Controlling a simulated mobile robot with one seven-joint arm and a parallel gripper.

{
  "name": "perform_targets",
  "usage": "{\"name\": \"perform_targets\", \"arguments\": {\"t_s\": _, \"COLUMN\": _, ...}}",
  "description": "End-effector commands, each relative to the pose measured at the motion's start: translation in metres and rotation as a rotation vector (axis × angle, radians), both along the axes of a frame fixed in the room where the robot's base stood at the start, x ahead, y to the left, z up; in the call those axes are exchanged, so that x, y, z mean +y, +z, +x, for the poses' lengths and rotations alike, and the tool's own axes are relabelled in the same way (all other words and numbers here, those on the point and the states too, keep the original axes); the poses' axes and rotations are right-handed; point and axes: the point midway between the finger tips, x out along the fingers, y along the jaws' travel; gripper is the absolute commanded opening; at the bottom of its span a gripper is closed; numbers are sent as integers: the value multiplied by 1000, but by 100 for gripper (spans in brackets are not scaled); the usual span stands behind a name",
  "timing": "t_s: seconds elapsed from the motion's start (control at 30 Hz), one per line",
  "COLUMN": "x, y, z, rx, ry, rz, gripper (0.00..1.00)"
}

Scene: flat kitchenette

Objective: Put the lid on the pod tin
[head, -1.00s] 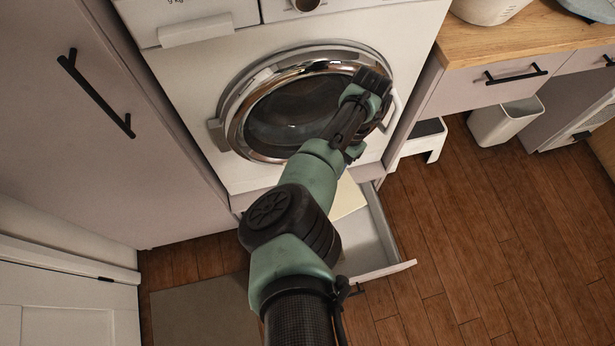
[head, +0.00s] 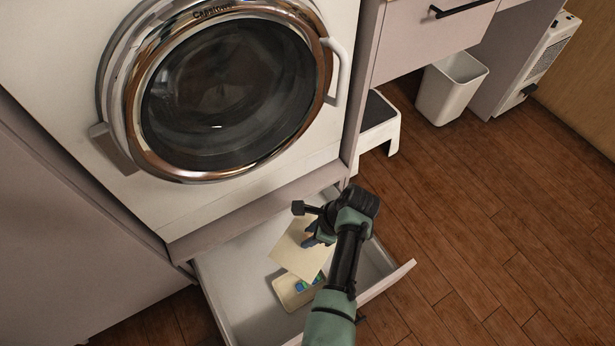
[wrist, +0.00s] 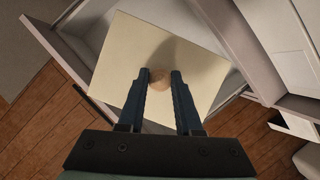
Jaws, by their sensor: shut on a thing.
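The lid (head: 296,256) is a flat cream rectangular plate with a round wooden knob (wrist: 160,88) in its middle. My gripper (head: 310,236) is shut on that knob; in the wrist view its two dark fingers (wrist: 160,76) stand on either side of it. The pod tin (head: 287,294) is a cream box in the open drawer, with blue and green pods in it. The lid looks to be above the tin and hides its far part in the head view. The lid hides the tin in the wrist view. I cannot tell the height between them.
The open drawer (head: 232,290) under the washing machine (head: 75,135) has low walls around the tin. The washer's round door (head: 222,90) is shut. A white step stool (head: 380,125) and a bin (head: 452,88) stand to the right. The wooden floor right of the drawer is clear.

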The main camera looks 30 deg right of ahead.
Motion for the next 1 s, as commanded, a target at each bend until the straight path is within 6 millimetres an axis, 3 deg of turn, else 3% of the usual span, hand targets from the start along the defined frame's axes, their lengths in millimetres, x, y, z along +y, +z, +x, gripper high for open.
{"name": "perform_targets", "arguments": {"t_s": 0.03, "x": 2, "y": -30, "z": -4, "rx": 3, "ry": -36, "rz": -4, "gripper": 0}}
{"name": "perform_targets", "arguments": {"t_s": 0.6, "x": 26, "y": -178, "z": -19, "rx": 2, "ry": -360, "rz": -2, "gripper": 0}}
{"name": "perform_targets", "arguments": {"t_s": 0.8, "x": 34, "y": -215, "z": -23, "rx": 0, "ry": -425, "rz": 0, "gripper": 0}}
{"name": "perform_targets", "arguments": {"t_s": 1.0, "x": 38, "y": -232, "z": -24, "rx": 0, "ry": -459, "rz": 0, "gripper": 0}}
